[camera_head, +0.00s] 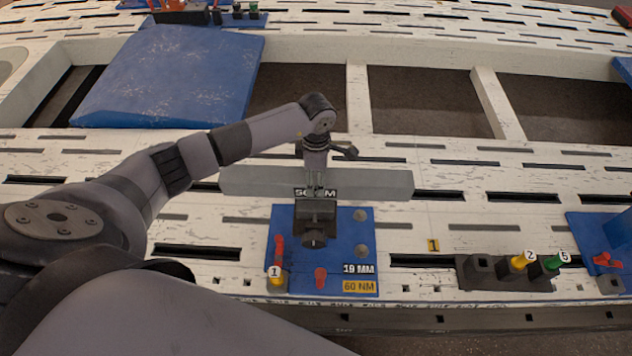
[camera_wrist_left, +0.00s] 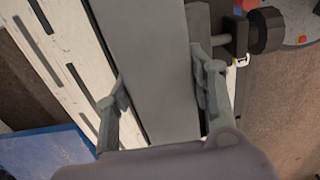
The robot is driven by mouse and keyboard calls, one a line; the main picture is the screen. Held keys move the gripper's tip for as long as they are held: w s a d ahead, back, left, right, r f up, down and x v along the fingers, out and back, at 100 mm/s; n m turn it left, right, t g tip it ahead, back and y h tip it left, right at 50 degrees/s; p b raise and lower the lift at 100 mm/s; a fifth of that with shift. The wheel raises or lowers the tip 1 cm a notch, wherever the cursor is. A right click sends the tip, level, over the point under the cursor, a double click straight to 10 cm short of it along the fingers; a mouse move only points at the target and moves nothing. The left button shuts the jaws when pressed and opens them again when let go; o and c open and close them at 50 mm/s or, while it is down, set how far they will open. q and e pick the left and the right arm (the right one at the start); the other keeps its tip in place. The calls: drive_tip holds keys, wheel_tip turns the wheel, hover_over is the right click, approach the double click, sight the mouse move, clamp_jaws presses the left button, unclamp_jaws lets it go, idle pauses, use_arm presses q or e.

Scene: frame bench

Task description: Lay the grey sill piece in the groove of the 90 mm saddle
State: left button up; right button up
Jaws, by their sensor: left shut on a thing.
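The grey sill piece (camera_head: 385,184) is a long bar lying left to right in the head view. My left gripper (camera_head: 317,184) is shut on it near its middle, from above. In the left wrist view the sill piece (camera_wrist_left: 150,60) runs between the two fingers of the left gripper (camera_wrist_left: 163,90). A black clamp-like block with a round knob (camera_head: 314,236) stands just in front of the bar on a blue plate (camera_head: 345,240). I cannot tell whether bar and block touch. A label there is partly covered by the gripper. No 90 mm marking is readable. My right gripper is not in view.
The blue plate carries red parts and labels. A dark holder (camera_head: 480,272) with yellow and green pegs stands to the right, with another blue plate (camera_head: 590,235) beyond. A blue sloped panel (camera_head: 170,75) lies behind left. The white slotted bench has open gaps behind.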

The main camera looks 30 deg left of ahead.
use_arm(q)
clamp_jaws()
drive_tip(key=shift+w+r, duration=0.25)
